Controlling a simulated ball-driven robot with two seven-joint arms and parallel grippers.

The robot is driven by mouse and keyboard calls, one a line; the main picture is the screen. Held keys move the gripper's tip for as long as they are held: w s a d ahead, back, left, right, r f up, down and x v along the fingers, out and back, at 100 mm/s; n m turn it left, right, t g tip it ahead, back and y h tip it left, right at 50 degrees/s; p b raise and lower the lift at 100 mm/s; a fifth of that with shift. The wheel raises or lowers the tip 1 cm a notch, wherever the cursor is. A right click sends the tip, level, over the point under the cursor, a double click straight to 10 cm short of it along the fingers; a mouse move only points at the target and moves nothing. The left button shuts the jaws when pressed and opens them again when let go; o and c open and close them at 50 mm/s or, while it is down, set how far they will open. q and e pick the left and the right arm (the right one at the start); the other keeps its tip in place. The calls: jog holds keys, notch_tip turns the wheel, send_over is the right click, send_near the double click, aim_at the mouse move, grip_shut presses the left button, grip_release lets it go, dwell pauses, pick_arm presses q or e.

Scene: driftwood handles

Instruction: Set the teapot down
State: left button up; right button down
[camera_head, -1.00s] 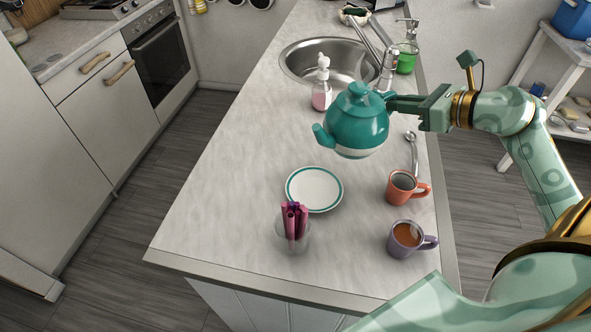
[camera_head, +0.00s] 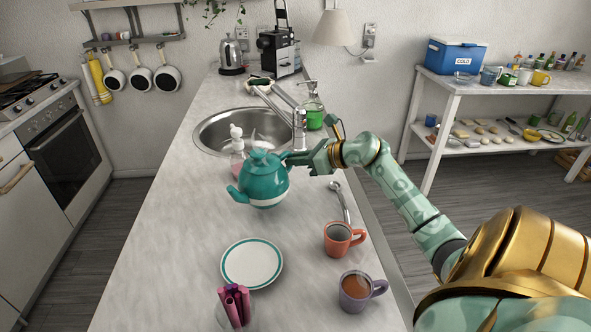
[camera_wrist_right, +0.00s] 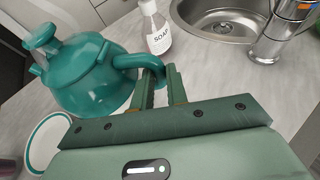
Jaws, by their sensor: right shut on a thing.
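The teal teapot (camera_head: 262,182) with a pale lower band is upright over the counter, its spout pointing left. My right gripper (camera_head: 300,160) is shut on its handle at the right side. In the right wrist view, the fingers of the gripper (camera_wrist_right: 160,88) close around the handle of the teapot (camera_wrist_right: 90,80). I cannot tell whether the teapot's base touches the counter. My left gripper is not in view.
The counter (camera_head: 180,215) holds a teal-rimmed plate (camera_head: 252,263), an orange mug (camera_head: 338,240), a purple mug (camera_head: 354,292), a spoon (camera_head: 341,202) and a cup of pink sticks (camera_head: 234,303). A soap bottle (camera_head: 237,142) and the sink (camera_head: 212,130) are behind the teapot.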

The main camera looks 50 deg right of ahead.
jog(key=shift+w+d+f+b, duration=0.1)
jog(key=shift+w+f+b, duration=0.05)
jog(key=shift+f, duration=0.75)
jog(key=shift+w+f+b, duration=0.15)
jog(key=shift+f, duration=0.85)
jog(key=c, duration=1.4)
grip_release()
jog(key=p+v, duration=0.1)
jog(key=v, duration=1.1)
jog(key=shift+s, duration=0.1)
